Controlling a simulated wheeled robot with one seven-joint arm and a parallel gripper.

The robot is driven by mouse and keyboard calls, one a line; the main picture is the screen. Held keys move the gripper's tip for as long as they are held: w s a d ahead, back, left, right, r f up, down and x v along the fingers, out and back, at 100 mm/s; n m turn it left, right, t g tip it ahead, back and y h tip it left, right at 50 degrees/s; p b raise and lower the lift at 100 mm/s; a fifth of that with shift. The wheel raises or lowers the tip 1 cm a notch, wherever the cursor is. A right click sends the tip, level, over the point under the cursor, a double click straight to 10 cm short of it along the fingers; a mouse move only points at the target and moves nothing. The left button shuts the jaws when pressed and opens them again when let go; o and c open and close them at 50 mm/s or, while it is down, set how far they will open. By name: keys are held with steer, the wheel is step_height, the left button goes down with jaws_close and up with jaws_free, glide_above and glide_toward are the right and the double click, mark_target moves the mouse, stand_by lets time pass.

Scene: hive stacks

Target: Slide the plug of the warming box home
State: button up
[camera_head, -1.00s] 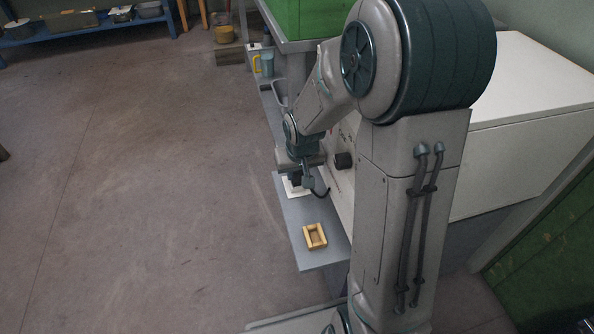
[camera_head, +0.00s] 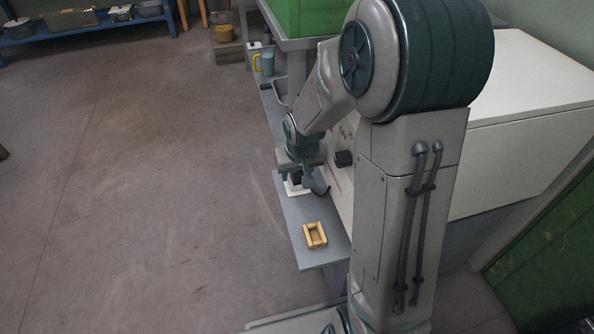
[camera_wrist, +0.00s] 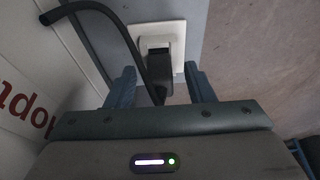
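The black plug (camera_wrist: 160,68) is at the opening of a white socket plate (camera_wrist: 178,36). I cannot tell how deep it sits. Its black cable (camera_wrist: 128,30) bends up and to the left. My gripper (camera_wrist: 160,80) is open, with one blue finger on each side of the plug and a visible gap on both sides. In the head view my gripper (camera_head: 303,180) is over the white plate (camera_head: 294,190) on a grey shelf and partly hides the plug. The warming box (camera_head: 540,75) is the large white box at the right, largely behind my arm.
A small wooden frame-like box (camera_head: 315,235) lies on the grey shelf (camera_head: 296,215) near its front end. A black knob (camera_head: 343,159) sticks out from the box's front close to my gripper. A yellow-handled jug (camera_head: 266,63) stands farther back. The floor at left is clear.

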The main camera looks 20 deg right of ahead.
steer(key=p+v, duration=0.6)
steer(key=v, duration=0.7)
steer(key=shift+r, duration=0.4)
steer(key=shift+s, duration=0.1)
